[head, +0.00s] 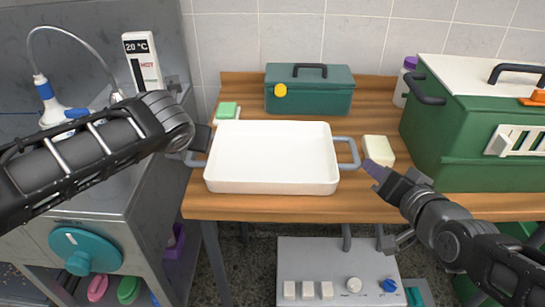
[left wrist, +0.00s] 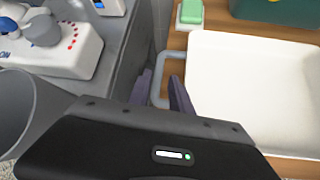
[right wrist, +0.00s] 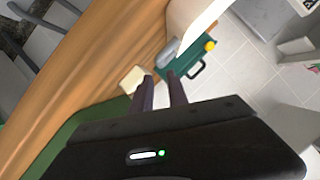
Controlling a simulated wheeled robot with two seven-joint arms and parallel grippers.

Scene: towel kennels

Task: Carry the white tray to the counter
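The white tray (head: 272,162) sits flat on the wooden table (head: 300,207), empty, with a grey loop handle at each end. My left gripper (head: 192,152) is at the tray's left handle. In the left wrist view its fingers (left wrist: 160,92) are apart, with the left handle (left wrist: 157,62) showing between them; I cannot tell whether they touch it. My right gripper (head: 378,172) is open and empty, just right of the tray's right handle (head: 349,152). In the right wrist view that handle (right wrist: 168,52) lies beyond the open fingertips (right wrist: 160,84).
A cream block (head: 378,151) lies close to the right gripper. A green toolbox (head: 308,95) and a green-and-white sponge (head: 227,112) stand behind the tray. A big green case (head: 460,130) blocks the right side.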

